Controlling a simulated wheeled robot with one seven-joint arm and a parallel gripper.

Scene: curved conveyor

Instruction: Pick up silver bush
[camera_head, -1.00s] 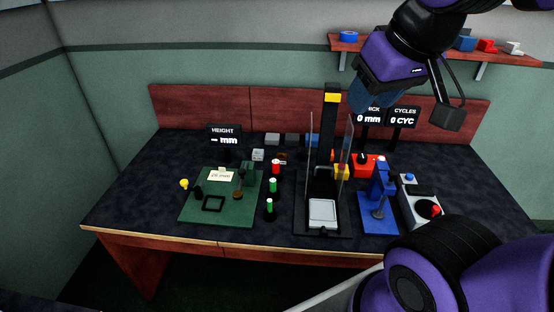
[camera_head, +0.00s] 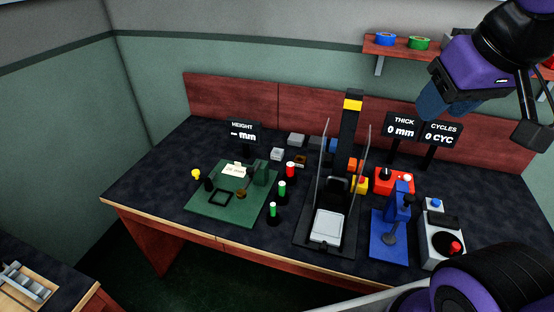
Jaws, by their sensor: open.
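I cannot pick out the silver bush for certain. A small grey piece (camera_head: 448,40) shows on the wall shelf, partly hidden behind my arm, and may be it. On that shelf to its left sit a blue ring-like piece (camera_head: 386,40) and a green one (camera_head: 419,43). My gripper (camera_head: 440,103) is open at the upper right, in front of and below the shelf. It looks empty, and its fingers are small and blurred.
The dark workbench (camera_head: 150,180) carries a green fixture plate (camera_head: 215,212), a press with clear guards (camera_head: 347,130), a blue stand (camera_head: 388,245) and a grey box (camera_head: 441,245). Grey blocks (camera_head: 296,139) lie at the back. Another surface holds a rack (camera_head: 25,283) at lower left.

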